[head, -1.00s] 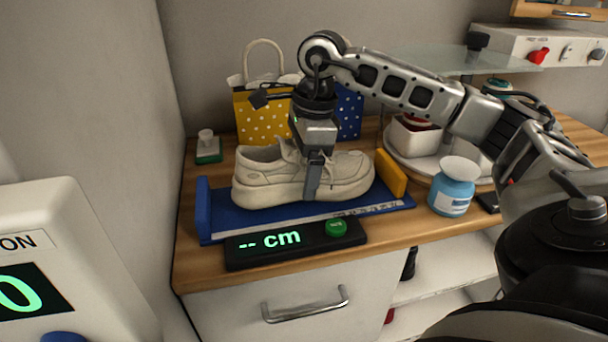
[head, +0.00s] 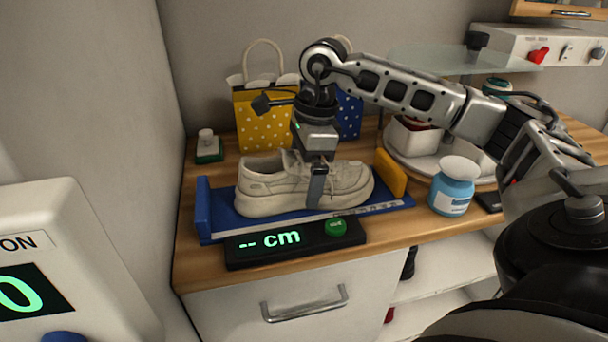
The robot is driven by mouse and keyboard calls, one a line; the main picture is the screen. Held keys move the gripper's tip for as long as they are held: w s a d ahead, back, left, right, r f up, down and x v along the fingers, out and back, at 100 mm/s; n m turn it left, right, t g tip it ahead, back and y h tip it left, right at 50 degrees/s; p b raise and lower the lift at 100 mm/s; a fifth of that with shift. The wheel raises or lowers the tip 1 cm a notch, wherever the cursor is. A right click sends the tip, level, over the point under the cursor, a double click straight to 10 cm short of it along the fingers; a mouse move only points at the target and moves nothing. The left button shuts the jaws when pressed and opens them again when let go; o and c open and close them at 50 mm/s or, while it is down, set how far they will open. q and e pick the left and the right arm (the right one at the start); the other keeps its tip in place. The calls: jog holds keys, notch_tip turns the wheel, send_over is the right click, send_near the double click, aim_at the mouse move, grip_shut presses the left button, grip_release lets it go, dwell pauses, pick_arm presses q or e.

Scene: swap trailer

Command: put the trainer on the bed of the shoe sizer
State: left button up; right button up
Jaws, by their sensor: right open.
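The cream trainer (head: 270,192) rests on the blue bed of the shoe sizer (head: 222,222), toe to the right. It lies between the blue heel stop (head: 203,205) at the left and the yellow slider (head: 391,172) at the right, with small gaps at both ends. The sizer's display (head: 270,240) reads "-- cm" beside a green button (head: 336,226). My right gripper (head: 317,187) points down over the middle of the trainer. One finger shows in front of its near side, and the other is hidden behind the shoe. The jaws are open. My left gripper is not in view.
A blue and white jar (head: 452,187) stands right of the sizer. Yellow and blue dotted gift bags (head: 265,118) stand behind it, and a green and white stamp-like item (head: 208,147) at the back left. A round tray with pots (head: 425,167) is at the back right.

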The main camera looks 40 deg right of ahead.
pick_arm(q)
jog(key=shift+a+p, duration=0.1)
jog(key=shift+p, duration=0.45)
pick_arm(e)
notch_tip(320, 180, up, 11)
jog(key=d, duration=0.1)
jog(key=shift+s+d, duration=0.25)
jog(key=shift+s, duration=0.15)
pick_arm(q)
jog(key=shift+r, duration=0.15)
